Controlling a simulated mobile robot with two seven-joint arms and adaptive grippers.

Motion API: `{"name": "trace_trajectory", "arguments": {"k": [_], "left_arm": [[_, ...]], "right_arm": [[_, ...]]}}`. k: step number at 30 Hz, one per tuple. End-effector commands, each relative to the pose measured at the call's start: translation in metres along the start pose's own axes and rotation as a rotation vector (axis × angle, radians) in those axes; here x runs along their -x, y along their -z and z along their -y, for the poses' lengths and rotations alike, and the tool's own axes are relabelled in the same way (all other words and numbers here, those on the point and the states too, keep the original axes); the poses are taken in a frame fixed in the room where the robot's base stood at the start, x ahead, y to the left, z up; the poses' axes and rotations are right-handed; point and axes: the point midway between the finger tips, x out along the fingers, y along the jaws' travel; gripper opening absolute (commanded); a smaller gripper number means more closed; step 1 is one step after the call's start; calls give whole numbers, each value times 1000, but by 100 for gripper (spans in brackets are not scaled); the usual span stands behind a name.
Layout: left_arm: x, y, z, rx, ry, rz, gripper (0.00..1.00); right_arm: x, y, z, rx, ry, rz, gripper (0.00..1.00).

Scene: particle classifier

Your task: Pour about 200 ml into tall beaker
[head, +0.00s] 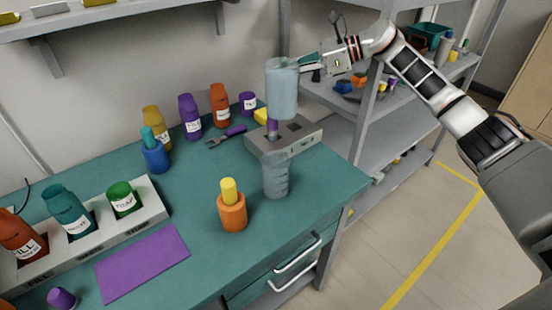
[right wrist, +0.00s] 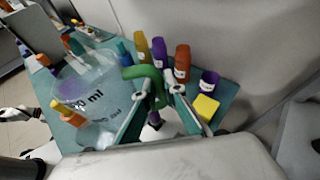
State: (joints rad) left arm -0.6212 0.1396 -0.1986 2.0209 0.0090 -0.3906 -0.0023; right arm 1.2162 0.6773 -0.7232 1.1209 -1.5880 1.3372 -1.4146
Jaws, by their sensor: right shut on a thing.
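A translucent pale-blue jug (head: 282,92) with a green handle is held in the air, roughly upright. My right gripper (head: 312,65) is shut on its handle, at the jug's right side. In the right wrist view the jug (right wrist: 88,85) carries black ml marks and the green handle (right wrist: 147,73) is between my fingers. A clear tall beaker (head: 276,178) stands upright on the teal bench below the jug, apart from it. I cannot read its fill level. A small piece of a white arm, perhaps my left, shows at the left edge of the right wrist view (right wrist: 18,113).
A grey box device (head: 305,139) stands behind the tall beaker. An orange container with a yellow top (head: 232,212) is beside it. Several labelled bottles (head: 190,117) line the back; a white rack (head: 148,205) and purple mat (head: 142,263) are at left. Shelves (head: 335,130) stand right.

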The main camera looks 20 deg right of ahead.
Motion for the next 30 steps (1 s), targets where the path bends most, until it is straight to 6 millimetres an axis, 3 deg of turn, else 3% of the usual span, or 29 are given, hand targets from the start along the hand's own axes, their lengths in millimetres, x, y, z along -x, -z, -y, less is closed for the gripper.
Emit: {"name": "trace_trajectory", "arguments": {"k": [12, 17, 30], "left_arm": [[12, 4, -7, 17, -14, 11, 40], [12, -7, -10, 21, -20, 29, 40], [12, 2, -8, 22, -17, 14, 40]], "right_arm": [[8, -19, -14, 197, 80, 5, 0], [8, -18, -16, 237, 99, 1, 0], [9, -20, -21, 280, 117, 1, 0]]}}
